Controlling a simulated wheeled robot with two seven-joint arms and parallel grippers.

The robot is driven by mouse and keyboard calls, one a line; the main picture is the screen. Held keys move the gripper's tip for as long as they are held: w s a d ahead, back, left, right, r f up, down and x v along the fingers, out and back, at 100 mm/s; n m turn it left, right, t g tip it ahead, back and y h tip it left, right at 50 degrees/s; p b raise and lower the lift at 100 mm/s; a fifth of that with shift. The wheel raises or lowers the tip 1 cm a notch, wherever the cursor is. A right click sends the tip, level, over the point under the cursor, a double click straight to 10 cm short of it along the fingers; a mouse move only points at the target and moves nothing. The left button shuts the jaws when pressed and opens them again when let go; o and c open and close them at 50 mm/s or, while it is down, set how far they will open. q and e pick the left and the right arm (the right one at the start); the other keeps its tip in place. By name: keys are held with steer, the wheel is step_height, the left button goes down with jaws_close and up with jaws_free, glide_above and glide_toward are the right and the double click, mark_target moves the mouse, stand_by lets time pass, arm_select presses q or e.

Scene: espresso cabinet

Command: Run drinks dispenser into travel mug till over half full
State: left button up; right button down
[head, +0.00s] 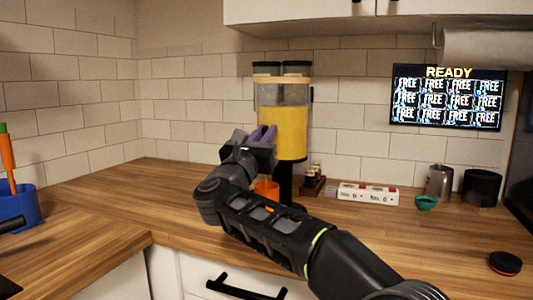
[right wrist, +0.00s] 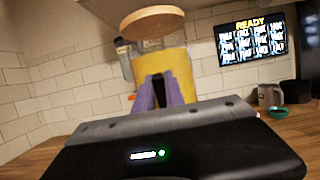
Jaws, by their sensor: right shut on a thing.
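The drinks dispenser (head: 283,122) stands on the counter by the back wall, with a clear tank of yellow drink on a black stand. In the right wrist view its yellow tank (right wrist: 178,66) is straight ahead. My right gripper (head: 263,134) is at the front of the tank. Its purple fingers (right wrist: 159,97) are shut around a dark piece that looks like the dispenser's tap, mostly hidden. An orange cup-like thing (head: 267,188) shows below the gripper, partly behind my arm; I cannot tell if it is the travel mug.
A metal mug (head: 440,181), a teal bowl (head: 426,202) and a black canister (head: 481,187) stand to the right. A white box (head: 368,194) and small bottles (head: 313,181) are nearer the dispenser. A blue holder (head: 17,208) is far left. The left counter is mostly clear.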

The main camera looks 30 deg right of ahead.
steer(key=shift+s+d, duration=0.1)
steer(key=shift+d, duration=0.1)
steer(key=c, duration=1.6)
jaws_free()
steer(key=shift+d, duration=0.1)
steer(key=shift+o, duration=1)
steer(key=shift+a+f, duration=0.1)
steer(key=shift+a, duration=0.1)
steer(key=shift+s+a+f, duration=0.1)
steer(key=shift+a+f, duration=0.05)
steer(key=shift+a, duration=0.1)
steer(key=b+v, duration=0.1)
steer(key=v, duration=0.6)
